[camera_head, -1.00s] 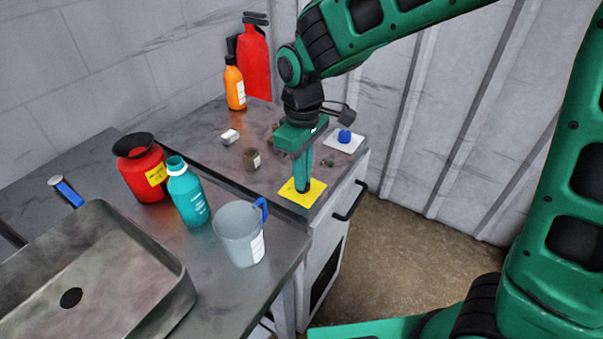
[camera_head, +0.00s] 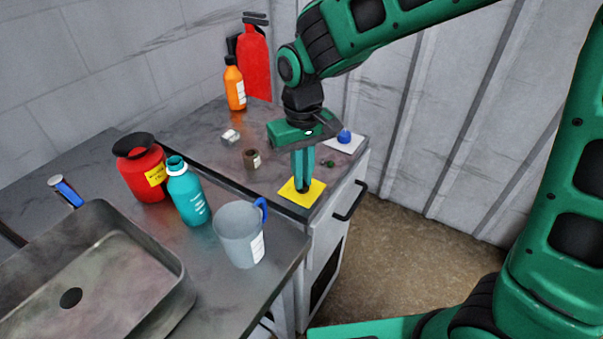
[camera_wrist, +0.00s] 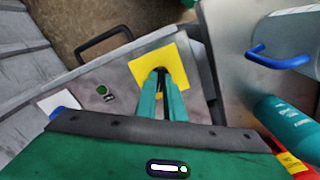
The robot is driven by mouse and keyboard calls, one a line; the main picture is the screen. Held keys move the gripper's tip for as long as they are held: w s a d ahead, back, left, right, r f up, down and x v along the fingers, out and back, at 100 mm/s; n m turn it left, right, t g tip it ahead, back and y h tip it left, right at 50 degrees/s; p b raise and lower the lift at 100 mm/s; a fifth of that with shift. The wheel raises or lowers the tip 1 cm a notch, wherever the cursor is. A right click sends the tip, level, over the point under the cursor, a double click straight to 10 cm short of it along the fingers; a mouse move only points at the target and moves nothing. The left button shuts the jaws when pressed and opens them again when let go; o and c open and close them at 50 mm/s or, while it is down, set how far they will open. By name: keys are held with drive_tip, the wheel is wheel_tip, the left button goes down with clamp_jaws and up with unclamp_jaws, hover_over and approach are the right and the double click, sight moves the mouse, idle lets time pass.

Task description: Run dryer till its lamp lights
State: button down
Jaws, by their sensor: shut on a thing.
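The dryer appears to be the metal cabinet (camera_head: 322,235) with a black front handle (camera_head: 350,201). A yellow plate (camera_head: 314,196) lies on its top near the front corner; it also shows in the wrist view (camera_wrist: 200,64). My gripper (camera_head: 303,187) points down at this plate. Its fingers (camera_wrist: 162,82) are shut on a small dark knob there, mostly hidden between them. A small round green lamp (camera_wrist: 102,90) sits beside the plate, also visible in the head view (camera_head: 328,162). I cannot tell whether it is lit. A blue knob (camera_head: 344,136) stands on a white plate.
A teal bottle (camera_head: 187,193), a red container (camera_head: 141,168) and a jug (camera_head: 238,236) stand by the sink (camera_head: 110,260). A fire extinguisher (camera_head: 254,62) is behind.

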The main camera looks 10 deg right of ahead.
drive_tip(key=shift+w+r, duration=0.15)
drive_tip(key=shift+w, duration=0.15)
drive_tip(key=c, duration=1.9)
unclamp_jaws()
drive_tip(key=shift+o, duration=0.2)
drive_tip(key=shift+s, duration=0.15)
wheel_tip(320, 180, up, 11)
drive_tip(key=shift+f, duration=0.2)
drive_tip(key=shift+d, duration=0.15)
